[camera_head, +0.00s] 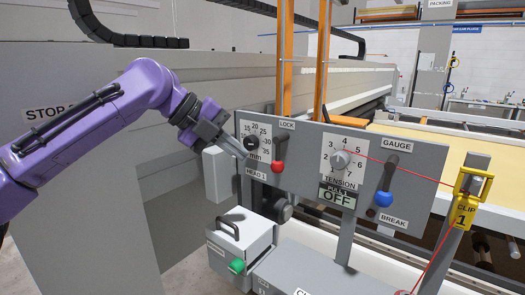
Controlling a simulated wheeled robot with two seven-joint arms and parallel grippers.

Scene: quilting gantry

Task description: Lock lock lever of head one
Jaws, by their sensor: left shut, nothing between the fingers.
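The head's grey panel (310,208) carries a lever under the LOCK label. This lock lever (281,149) has a dark shaft and a red knob (278,167) at its lower end, so it hangs down. A round mm dial (251,143) with a HEAD 1 label below it sits just left of the lever. My left gripper (236,149) is shut and empty at the panel's left edge, beside the dial and left of the lever. It appears apart from the lever; its depth to the panel is hard to judge. My right gripper is not in view.
Right of the lever are a tension dial (340,160), a green OFF display (337,196) and a blue-knobbed gauge lever (386,180). A red thread runs to a yellow clip (466,200). Orange posts (321,60) rise behind the panel. A box with a green knob (236,266) stands below.

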